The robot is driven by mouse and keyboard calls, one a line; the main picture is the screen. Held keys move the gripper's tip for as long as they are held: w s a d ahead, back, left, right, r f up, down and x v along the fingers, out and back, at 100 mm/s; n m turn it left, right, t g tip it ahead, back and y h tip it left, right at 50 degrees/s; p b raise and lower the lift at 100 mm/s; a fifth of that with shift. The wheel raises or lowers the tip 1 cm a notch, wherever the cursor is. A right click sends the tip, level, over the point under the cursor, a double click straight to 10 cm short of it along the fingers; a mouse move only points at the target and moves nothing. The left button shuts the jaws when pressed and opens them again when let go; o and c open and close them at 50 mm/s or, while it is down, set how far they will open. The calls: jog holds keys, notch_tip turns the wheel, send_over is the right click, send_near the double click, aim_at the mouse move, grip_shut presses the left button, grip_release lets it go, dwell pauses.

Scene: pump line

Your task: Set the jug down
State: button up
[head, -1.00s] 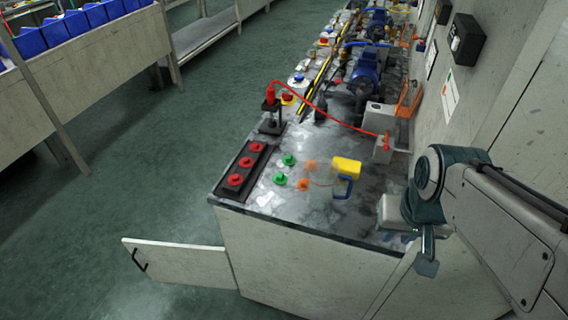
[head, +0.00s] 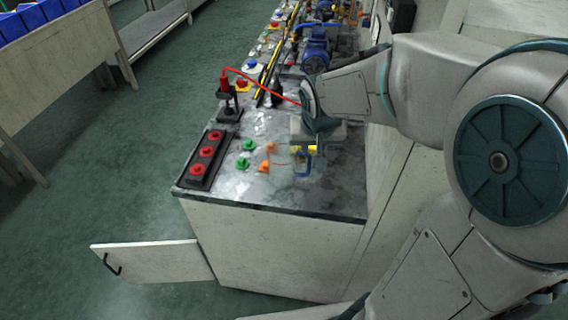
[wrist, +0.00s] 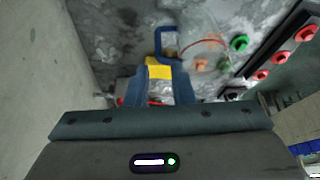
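The jug has a yellow part (wrist: 158,72) and a blue handle (wrist: 165,40). In the head view the jug's blue handle (head: 303,165) shows below my gripper, over the near right part of the metal bench top (head: 335,185). My gripper (head: 306,150) points down at the jug and hides most of it. In the wrist view the two blue fingers of my gripper (wrist: 159,82) lie on either side of the yellow part. I cannot tell whether they press on it, or whether the jug's base touches the bench.
Green buttons (head: 248,145), orange buttons (head: 264,167) and a strip of red buttons (head: 207,151) lie left of the jug. A red cable (head: 262,83) runs from a black stand (head: 229,105). A cabinet door (head: 155,262) hangs open in front. A wall closes the right side.

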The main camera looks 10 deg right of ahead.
aim_at(309, 166)
jog(key=b+x, duration=0.1)
jog(key=x, duration=0.6)
jog(key=shift+d, duration=0.1)
jog(key=x, duration=0.2)
jog(key=b+x, duration=0.1)
jog(key=x, duration=0.2)
jog(key=shift+s+d+f, duration=0.15)
jog(key=shift+s+f, duration=0.05)
grip_shut()
